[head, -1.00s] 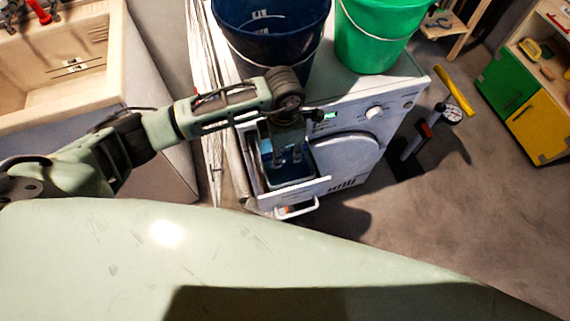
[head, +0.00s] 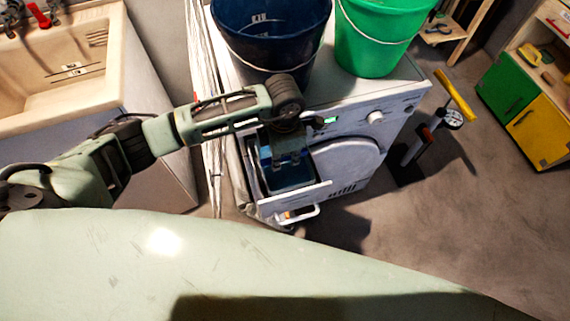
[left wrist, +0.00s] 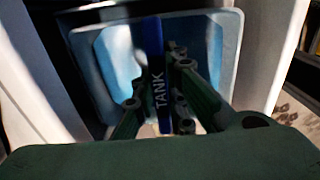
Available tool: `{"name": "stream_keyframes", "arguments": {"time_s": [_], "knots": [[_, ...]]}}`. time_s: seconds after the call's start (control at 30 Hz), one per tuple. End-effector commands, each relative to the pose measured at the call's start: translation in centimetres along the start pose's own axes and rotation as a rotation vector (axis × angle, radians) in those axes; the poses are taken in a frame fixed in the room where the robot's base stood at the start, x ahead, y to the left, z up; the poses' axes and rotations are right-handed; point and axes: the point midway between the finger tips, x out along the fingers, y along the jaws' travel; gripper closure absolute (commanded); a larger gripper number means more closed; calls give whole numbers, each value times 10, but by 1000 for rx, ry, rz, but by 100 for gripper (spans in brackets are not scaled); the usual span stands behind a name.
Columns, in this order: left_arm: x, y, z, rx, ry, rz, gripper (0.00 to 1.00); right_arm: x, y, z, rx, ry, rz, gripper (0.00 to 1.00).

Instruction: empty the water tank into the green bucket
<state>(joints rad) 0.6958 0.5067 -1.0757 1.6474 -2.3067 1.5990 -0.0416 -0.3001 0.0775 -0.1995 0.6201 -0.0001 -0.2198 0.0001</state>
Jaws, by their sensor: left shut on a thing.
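The water tank (head: 290,178) is a blue box in the pulled-out drawer at the front left of a white machine. In the left wrist view it shows as a light-blue tank (left wrist: 222,65) with a dark blue bar marked TANK (left wrist: 158,93). My left gripper (head: 284,162) reaches down over it. In the left wrist view its fingers (left wrist: 158,98) stand on both sides of the bar, shut on it. The green bucket (head: 378,45) stands upright on the machine's top, at the right. My right gripper is out of view.
A dark blue bucket (head: 268,45) stands beside the green one on the white machine (head: 350,165). A beige sink (head: 60,75) is at the left. A floor pump (head: 425,135) and a green-yellow cabinet (head: 515,95) are at the right. Floor between them is clear.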

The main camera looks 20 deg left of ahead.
Motion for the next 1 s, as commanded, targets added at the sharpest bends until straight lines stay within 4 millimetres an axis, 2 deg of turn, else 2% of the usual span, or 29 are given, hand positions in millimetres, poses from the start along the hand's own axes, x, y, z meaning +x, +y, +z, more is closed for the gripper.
{"name": "stream_keyframes", "arguments": {"time_s": [0.47, 1.0], "knots": [[-2, 0, 1, 1, -3, 1, 100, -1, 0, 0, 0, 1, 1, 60], [-6, -13, 1, 1, -3, 1, 100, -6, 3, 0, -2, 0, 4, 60]]}}
